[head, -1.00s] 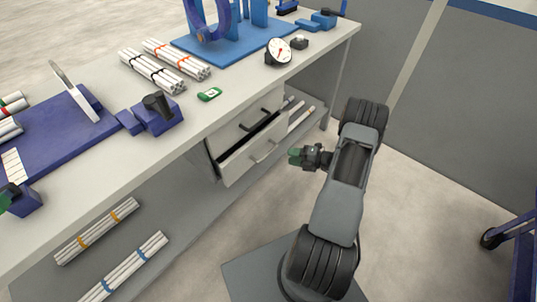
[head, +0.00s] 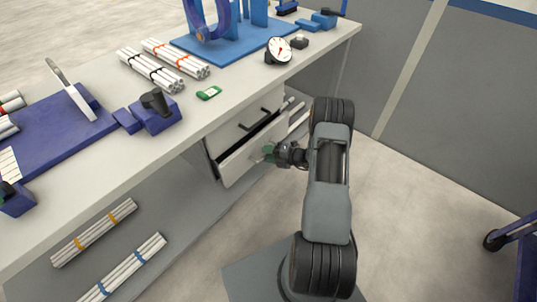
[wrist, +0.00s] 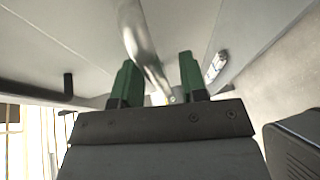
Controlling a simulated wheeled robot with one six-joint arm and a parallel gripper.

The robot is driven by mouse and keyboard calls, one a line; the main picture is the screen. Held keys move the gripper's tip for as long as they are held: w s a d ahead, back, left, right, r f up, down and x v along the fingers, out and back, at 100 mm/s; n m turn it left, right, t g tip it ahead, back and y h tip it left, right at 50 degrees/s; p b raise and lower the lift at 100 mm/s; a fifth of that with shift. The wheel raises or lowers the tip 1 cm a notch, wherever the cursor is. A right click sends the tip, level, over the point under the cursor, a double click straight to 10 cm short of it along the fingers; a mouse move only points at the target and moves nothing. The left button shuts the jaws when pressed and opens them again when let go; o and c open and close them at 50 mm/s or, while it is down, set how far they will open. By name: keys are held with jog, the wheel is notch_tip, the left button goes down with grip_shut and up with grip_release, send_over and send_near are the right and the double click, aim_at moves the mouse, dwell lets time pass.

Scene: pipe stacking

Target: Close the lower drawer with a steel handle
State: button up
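The lower drawer (head: 237,167) stands partly open under the bench, with a dark gap above its pale front. Its steel handle (wrist: 143,45) runs between the two green fingertips of my gripper (wrist: 160,78) in the wrist view. The fingers are spread apart, and I cannot tell whether either touches the handle. In the head view my gripper (head: 268,153) is at the right part of the drawer front and hides most of the handle. The upper drawer (head: 232,133) has a dark handle (head: 256,119) and looks shut.
The bench top (head: 225,112) above holds a green device (head: 209,93), a dial gauge (head: 279,50), a blue clamp (head: 157,113) and pipe bundles. More pipe bundles lie on the lower shelf (head: 185,215).

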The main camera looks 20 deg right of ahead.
aim_at(260, 149)
grip_shut()
dwell(0.3)
jog(key=w, duration=0.1)
jog(key=w+a, duration=0.1)
jog(key=w, duration=0.1)
jog(key=shift+w+a+b, duration=0.35)
jog(key=shift+w+r, duration=0.1)
jog(key=shift+c, duration=1.1)
grip_release()
jog(key=shift+w+a, duration=0.1)
jog(key=shift+a, duration=0.05)
jog(key=shift+o, duration=1.1)
